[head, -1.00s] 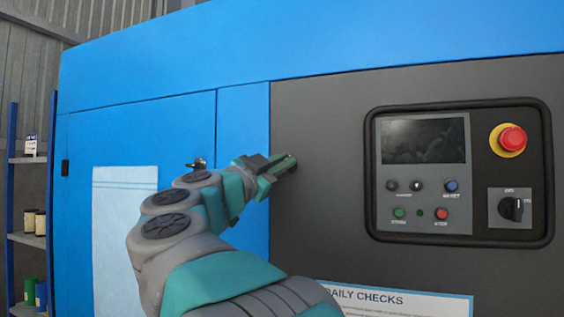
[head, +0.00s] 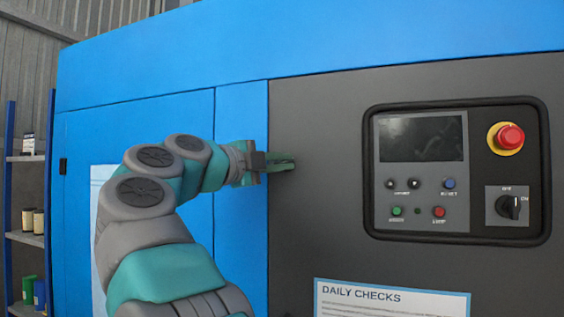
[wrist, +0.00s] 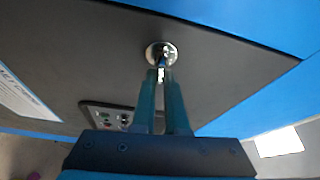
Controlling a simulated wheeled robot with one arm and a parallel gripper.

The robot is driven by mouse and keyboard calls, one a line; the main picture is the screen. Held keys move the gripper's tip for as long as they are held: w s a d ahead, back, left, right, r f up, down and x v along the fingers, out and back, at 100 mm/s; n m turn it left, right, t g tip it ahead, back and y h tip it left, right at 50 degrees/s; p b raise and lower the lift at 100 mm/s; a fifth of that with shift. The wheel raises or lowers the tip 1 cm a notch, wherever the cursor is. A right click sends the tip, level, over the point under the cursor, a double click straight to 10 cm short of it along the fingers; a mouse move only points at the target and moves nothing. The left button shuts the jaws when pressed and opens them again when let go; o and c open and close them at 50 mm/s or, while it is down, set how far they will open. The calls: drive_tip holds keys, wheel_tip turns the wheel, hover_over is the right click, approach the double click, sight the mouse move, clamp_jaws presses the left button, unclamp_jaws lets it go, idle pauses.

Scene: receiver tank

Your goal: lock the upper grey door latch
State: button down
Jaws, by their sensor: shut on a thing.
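The upper grey door latch (wrist: 161,52) shows in the wrist view as a round shiny metal base with a small handle, on the dark grey door (wrist: 100,55). My gripper (wrist: 161,76) is shut on the handle, with one finger on each side of it. In the head view my gripper (head: 288,161) reaches from the left to the left edge of the grey door (head: 320,215). There the latch is hidden behind my fingers. I cannot tell how far the handle is turned.
A control panel (head: 425,222) with a screen, buttons and a red emergency stop (head: 509,136) is right of my gripper. A daily checks sheet (head: 393,299) is below it. A blue door (head: 110,130) stands left, behind my arm. A shelf (head: 25,240) is at far left.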

drive_tip(key=shift+w+a+m, duration=0.1)
drive_tip(key=shift+a+m, duration=0.1)
drive_tip(key=shift+m, duration=0.7)
idle(0.5)
drive_tip(key=c, duration=1)
unclamp_jaws()
drive_tip(key=shift+w+f, duration=0.1)
drive_tip(key=shift+w, duration=0.05)
drive_tip(key=shift+o, duration=0.3)
